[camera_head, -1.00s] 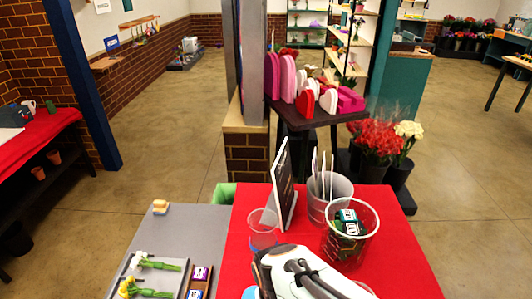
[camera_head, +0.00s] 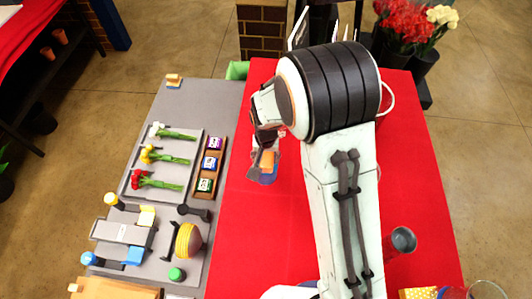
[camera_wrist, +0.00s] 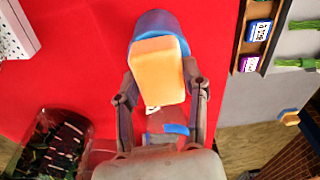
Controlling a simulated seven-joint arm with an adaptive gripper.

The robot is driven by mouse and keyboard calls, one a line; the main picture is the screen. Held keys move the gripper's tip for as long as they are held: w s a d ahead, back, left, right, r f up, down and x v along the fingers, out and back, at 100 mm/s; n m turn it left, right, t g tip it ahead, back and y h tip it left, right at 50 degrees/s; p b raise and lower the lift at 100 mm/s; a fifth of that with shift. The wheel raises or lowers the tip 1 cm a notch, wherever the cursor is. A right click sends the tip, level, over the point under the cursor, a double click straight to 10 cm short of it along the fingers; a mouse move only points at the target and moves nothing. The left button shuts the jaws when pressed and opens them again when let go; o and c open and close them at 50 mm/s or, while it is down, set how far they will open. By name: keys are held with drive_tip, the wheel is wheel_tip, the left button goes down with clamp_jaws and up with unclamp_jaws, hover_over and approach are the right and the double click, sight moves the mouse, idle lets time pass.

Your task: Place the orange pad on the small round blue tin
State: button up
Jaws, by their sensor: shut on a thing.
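The orange pad (camera_wrist: 158,72) is a pale orange block between the two fingers of my gripper (camera_wrist: 161,80), which is shut on it. It also shows in the head view (camera_head: 267,159), below my gripper (camera_head: 266,150). The small round blue tin (camera_wrist: 156,21) shows behind and just beyond the pad in the wrist view, partly covered by it. In the head view the tin (camera_head: 268,178) is just below the pad on the red cloth. I cannot tell whether pad and tin touch.
A wooden rack (camera_head: 207,172) with small labelled boxes stands left of the tin. Farther left is a tray (camera_head: 127,188) with flowers. A container with dark contents (camera_wrist: 58,145) is at lower left in the wrist view. Red cloth (camera_head: 265,235) is clear in front.

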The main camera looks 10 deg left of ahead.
sight(266, 162)
drive_tip(key=shift+f, duration=0.15)
drive_tip(key=o, duration=1)
drive_tip(key=shift+o, duration=0.2)
wheel_tip(266, 162, up, 12)
drive_tip(key=s, duration=0.1)
drive_tip(key=s+d+r, duration=0.2)
drive_tip(key=s+d, duration=0.4)
drive_tip(key=s, duration=0.4)
drive_tip(key=s+d+r+g, duration=0.1)
drive_tip(key=s+d+r, duration=0.2)
drive_tip(key=s+d, duration=0.3)
drive_tip(key=s, duration=0.5)
drive_tip(key=shift+d+r+g+y, duration=0.2)
drive_tip(key=shift+r+g+y, duration=0.05)
drive_tip(key=shift+g+y, duration=0.05)
